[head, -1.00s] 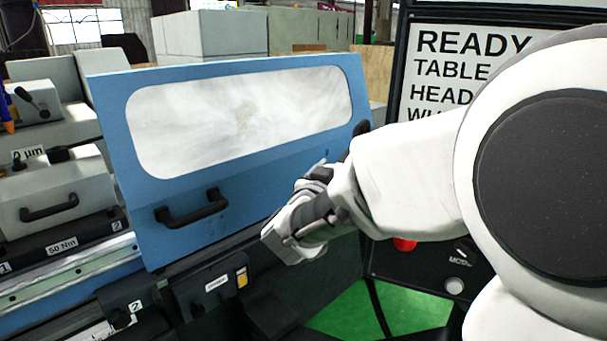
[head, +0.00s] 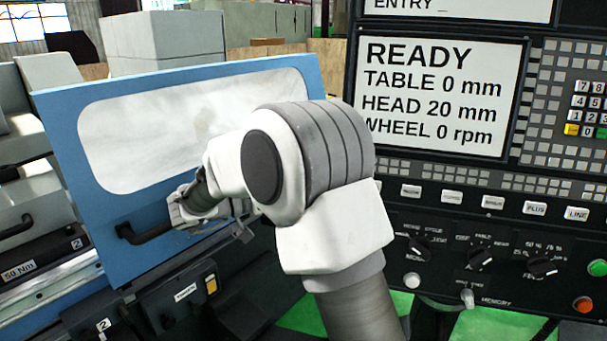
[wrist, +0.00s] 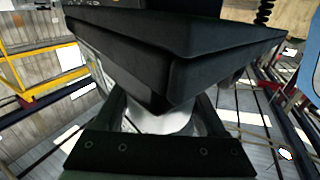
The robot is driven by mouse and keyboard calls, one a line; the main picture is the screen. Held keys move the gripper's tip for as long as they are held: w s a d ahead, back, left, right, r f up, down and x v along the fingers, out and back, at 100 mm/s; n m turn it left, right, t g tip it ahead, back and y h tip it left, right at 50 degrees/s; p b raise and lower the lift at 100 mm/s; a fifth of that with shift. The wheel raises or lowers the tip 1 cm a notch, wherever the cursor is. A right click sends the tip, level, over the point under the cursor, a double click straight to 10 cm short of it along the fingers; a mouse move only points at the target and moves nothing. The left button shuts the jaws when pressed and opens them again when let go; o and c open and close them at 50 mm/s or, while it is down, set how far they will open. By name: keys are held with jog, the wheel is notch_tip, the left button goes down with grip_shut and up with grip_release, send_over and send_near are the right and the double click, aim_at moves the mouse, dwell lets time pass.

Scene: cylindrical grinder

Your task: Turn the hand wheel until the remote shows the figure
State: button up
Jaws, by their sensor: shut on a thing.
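No remote with a readable figure can be made out. The control screen (head: 440,95) reads READY, TABLE 0 mm, HEAD 20 mm, WHEEL 0 rpm.
The blue door (head: 85,215) with its window and black handle (head: 145,234) is close behind my wrist. A control panel with keys, knobs (head: 480,257) and a red button (head: 583,304) stands at the right. A coiled cable (wrist: 264,12) hangs near the housing.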

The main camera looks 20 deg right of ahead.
jog(key=shift+s+r+m+g+p, duration=0.15)
jog(key=shift+m+g+p, duration=0.25)
jog(key=shift+m+g, duration=0.6)
jog(key=shift+s+g, duration=0.1)
jog(key=shift+g, duration=0.3)
jog(key=o, duration=1.3)
jog(key=shift+d, duration=0.1)
jog(key=a, duration=1.7)
jog(key=shift+s+a+p, duration=0.25)
jog(key=shift+s+p, duration=0.05)
jog(key=shift+p, duration=0.05)
